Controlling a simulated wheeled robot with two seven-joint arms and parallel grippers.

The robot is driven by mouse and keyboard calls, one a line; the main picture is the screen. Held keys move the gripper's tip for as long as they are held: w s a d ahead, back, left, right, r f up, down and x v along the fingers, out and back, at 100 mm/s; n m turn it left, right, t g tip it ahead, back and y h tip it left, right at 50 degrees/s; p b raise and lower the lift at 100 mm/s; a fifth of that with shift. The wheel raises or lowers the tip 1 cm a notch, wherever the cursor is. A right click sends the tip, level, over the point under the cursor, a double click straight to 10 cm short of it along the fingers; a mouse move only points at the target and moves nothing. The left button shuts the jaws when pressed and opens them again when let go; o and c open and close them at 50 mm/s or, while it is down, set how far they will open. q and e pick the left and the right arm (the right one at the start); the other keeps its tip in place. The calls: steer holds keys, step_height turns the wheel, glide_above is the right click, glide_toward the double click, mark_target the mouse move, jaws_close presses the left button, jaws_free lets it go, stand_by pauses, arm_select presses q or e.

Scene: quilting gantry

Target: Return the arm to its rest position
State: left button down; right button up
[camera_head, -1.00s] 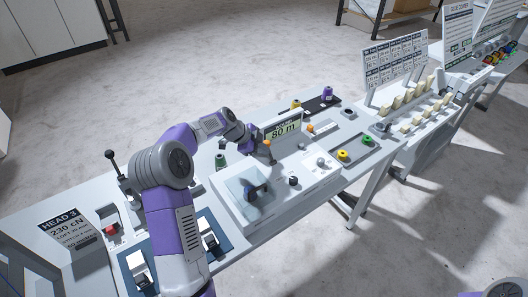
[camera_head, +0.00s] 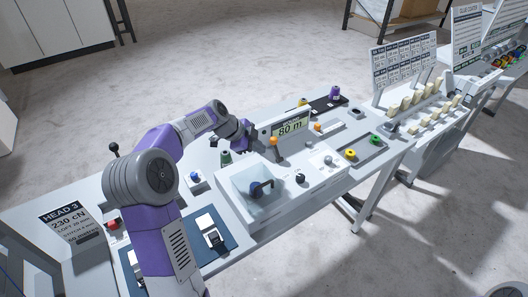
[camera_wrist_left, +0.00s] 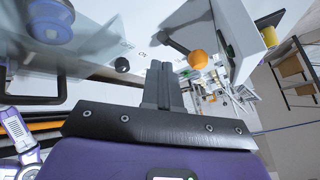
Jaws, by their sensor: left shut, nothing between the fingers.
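My left arm comes in from the left over the grey console (camera_head: 110,200), bent at its elbow. Its gripper (camera_head: 247,143) hangs just left of the small display reading 80 m (camera_head: 292,126). In the left wrist view the two dark fingers (camera_wrist_left: 161,72) are together with nothing between them. An orange ball knob (camera_wrist_left: 198,59) on a dark lever is beyond and right of the fingertips; it also shows beside the display in the head view (camera_head: 273,141). My right gripper is out of view; only a rounded part of my body shows at bottom right.
A green spool (camera_head: 226,158) is close below the forearm. A black-knobbed lever (camera_head: 114,149) rises behind the elbow. A tall sign board (camera_head: 403,65) stands right. Floor behind is open.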

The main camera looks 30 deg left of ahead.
arm_select(q)
steer(key=v, duration=0.6)
steer(key=shift+w+a+r, duration=0.2)
steer(key=shift+a+r, duration=0.2)
steer(key=shift+p, duration=0.3)
